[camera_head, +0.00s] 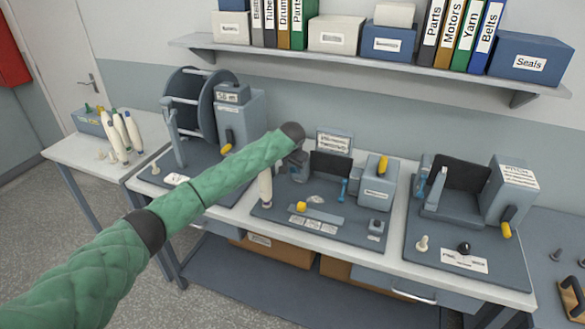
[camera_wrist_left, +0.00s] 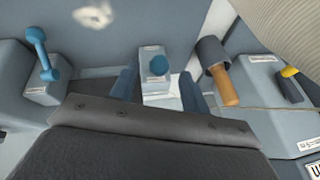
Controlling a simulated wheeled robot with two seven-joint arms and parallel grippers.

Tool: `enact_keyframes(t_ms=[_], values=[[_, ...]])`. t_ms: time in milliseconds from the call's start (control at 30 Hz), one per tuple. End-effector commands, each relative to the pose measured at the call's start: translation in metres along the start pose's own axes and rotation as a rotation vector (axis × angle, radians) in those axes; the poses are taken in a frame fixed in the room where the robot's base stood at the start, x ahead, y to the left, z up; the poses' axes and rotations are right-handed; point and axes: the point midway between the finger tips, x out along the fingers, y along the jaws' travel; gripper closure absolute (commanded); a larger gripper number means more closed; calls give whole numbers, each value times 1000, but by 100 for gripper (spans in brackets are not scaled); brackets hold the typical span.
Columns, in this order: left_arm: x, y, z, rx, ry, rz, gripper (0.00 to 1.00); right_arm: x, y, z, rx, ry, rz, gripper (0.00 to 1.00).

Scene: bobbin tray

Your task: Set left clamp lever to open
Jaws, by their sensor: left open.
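My left gripper (camera_head: 299,166) is at the left side of the middle fixture (camera_head: 264,212), its fingers partly hidden by my arm. In the wrist view the left gripper (camera_wrist_left: 158,80) is open, with one blue-grey finger on each side of a blue knob (camera_wrist_left: 158,65). The knob appears to be the left clamp lever, seen nearly end-on above a labelled grey block. I cannot tell whether the fingers touch it, or its setting. A second blue lever (camera_head: 343,187) stands farther right; it also shows in the wrist view (camera_wrist_left: 40,50). My right gripper is not in view.
A cream bobbin (camera_head: 265,187) stands close to the left gripper. A grey box with a yellow handle (camera_head: 383,165) is on the fixture's right. Fixtures with a reel (camera_head: 186,100) and a labelled grey box (camera_head: 512,178) flank it. A shelf (camera_head: 370,66) runs above.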

Motion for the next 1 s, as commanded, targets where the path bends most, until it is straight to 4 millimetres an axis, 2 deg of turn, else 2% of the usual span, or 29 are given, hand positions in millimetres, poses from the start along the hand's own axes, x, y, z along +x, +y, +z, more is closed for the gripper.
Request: enact_keyframes(t_ms=[33, 300, 667, 700, 933, 1000], values=[[4, 0, -2, 0, -1, 0, 53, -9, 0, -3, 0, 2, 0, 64], [35, 0, -1, 0, 0, 0, 53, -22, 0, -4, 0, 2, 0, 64], [43, 0, 0, 0, 1, 0, 53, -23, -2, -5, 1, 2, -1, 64], [43, 0, 0, 0, 1, 0, 55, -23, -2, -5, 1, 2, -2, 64], [43, 0, 0, 0, 1, 0, 100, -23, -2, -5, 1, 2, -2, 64], [43, 0, 0, 0, 1, 0, 100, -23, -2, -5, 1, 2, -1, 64]])
